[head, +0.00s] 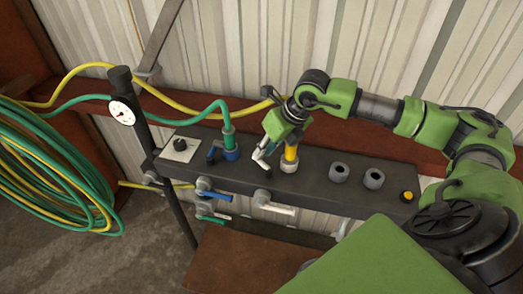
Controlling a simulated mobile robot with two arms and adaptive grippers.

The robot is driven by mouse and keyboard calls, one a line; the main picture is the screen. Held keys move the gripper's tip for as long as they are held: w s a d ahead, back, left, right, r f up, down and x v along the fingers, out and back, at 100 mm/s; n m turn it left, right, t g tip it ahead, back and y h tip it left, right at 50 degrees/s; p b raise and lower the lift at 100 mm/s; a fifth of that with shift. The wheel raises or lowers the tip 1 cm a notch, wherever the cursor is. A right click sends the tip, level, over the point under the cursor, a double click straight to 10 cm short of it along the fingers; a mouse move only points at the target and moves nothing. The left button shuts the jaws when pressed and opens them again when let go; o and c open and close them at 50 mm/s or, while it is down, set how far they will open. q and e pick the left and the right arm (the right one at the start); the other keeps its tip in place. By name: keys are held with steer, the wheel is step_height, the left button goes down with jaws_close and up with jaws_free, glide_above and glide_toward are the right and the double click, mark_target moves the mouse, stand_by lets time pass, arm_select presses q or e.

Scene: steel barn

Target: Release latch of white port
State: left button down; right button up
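The white port (289,167) is a pale collar on top of the dark manifold bar, with a yellow hose connector (291,152) standing upright in it. A pale, bent lever-like piece (261,157), apparently its latch, is just left of the port. My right gripper (267,148) reaches in from the right, pointing down at this piece. The fingers are small and partly hidden by the gripper body, so I cannot tell whether they are open, shut or touching the latch. My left gripper is not in view.
A blue port (231,154) with a green hose is to the left. Two grey empty ports (340,172) and an orange button (408,195) are to the right. White, blue and green valve handles line the bar's front. A gauge (122,113) and coiled hoses (45,170) are left.

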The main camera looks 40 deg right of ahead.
steer(key=shift+x, duration=1.2)
jaws_close()
steer(key=shift+a+f+n+g+y+b, duration=0.1)
steer(key=shift+a+n+g+y+b, duration=0.3)
steer(key=shift+n+b, duration=0.85)
steer(key=n, duration=0.1)
steer(key=a+n+y+b, duration=0.1)
steer(key=n, duration=0.1)
steer(key=shift+s+a+g, duration=0.1)
steer(key=shift+a+g, duration=0.05)
steer(key=shift+g, duration=0.25)
steer(key=shift+s+a+n+g+y+b, duration=0.15)
steer(key=shift+a+n+g+y+b, duration=0.15)
steer(key=shift+n+b, duration=0.55)
steer(key=shift+n, duration=0.3)
